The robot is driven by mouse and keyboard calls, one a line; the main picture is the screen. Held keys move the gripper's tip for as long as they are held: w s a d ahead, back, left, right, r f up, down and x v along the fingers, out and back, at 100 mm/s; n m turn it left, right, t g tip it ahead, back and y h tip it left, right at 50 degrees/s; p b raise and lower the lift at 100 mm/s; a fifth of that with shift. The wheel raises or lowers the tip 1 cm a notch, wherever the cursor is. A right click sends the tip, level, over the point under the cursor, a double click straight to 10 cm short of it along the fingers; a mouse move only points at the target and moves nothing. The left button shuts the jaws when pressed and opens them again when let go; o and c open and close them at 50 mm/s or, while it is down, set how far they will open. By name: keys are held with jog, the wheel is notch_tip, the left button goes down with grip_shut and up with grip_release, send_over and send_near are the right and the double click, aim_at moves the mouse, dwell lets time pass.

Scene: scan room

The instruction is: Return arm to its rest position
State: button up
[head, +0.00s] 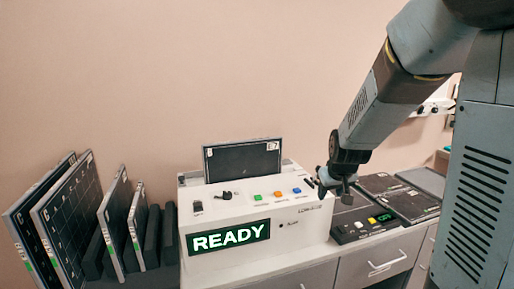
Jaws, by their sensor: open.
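My arm reaches in from the upper right, bending down and to the left. My gripper (335,184) hangs at the right end of the white console (312,222), close to its top edge. It is open and I see nothing held in it. Whether it touches the console I cannot tell. A dark flat panel (243,161) stands upright in the back of the console.
Several dark panels (72,212) stand in a rack at the left. Right of the console, a small dark control box (363,224) and dark flat plates (410,204) lie on the counter, above drawers (378,262). The wall space above the console is free.

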jog(key=s+r+m, duration=0.1)
jog(key=s+r, duration=0.5)
jog(key=s, duration=0.6)
jog(key=s+d+r, duration=0.1)
jog(key=s+r, duration=0.6)
jog(key=s, duration=0.5)
jog(key=shift+s+d+m, duration=0.15)
jog(key=shift+d+m, duration=0.15)
jog(key=shift+m, duration=0.1)
